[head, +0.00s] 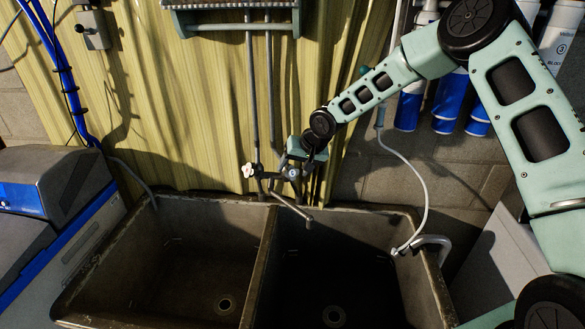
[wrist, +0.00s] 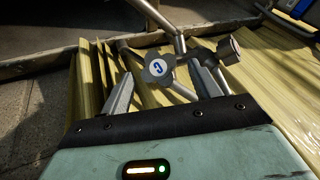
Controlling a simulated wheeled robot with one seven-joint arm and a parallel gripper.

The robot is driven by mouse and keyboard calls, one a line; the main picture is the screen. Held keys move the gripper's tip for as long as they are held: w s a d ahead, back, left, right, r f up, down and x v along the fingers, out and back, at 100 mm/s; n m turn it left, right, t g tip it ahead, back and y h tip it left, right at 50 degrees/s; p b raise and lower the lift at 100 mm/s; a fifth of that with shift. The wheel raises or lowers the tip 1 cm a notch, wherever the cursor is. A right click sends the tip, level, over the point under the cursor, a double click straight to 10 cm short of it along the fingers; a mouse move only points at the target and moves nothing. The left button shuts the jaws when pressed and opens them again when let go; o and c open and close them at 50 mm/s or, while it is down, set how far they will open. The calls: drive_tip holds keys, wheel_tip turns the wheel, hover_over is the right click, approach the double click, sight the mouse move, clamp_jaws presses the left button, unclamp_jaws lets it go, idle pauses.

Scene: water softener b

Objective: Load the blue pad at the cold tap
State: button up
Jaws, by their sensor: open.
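The cold tap (wrist: 158,68) is a grey lobed knob with a round blue-marked pad (wrist: 157,69) on its face. In the head view the blue mark of the tap (head: 293,173) shows just under my gripper (head: 288,169), at the faucet above the sink divider. In the wrist view my gripper (wrist: 161,71) is open, with one finger on each side of the knob. I cannot tell whether either finger touches it. Part of the faucet is hidden by my gripper in the head view.
A second tap handle (wrist: 230,50) stands close beside my right finger in the wrist view; it looks pale in the head view (head: 250,170). The spout (head: 293,207) reaches over the double sink (head: 268,250). Pipes (head: 271,90) rise behind. A grey hose (head: 422,180) hangs at right.

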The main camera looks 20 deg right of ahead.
drive_tip(key=shift+x, duration=1.05)
drive_tip(key=c, duration=1)
drive_tip(key=n+h+b, duration=0.1)
drive_tip(key=b, duration=0.2)
drive_tip(key=shift+a+f, duration=0.15)
drive_tip(key=shift+f, duration=0.1)
drive_tip(key=shift+o, duration=0.2)
drive_tip(key=shift+r+n+h+b, duration=0.2)
drive_tip(key=shift+n+h+b, duration=0.4)
drive_tip(key=shift+b, duration=0.2)
drive_tip(key=shift+r, duration=0.1)
drive_tip(key=o, duration=1)
drive_tip(key=shift+c, duration=0.2)
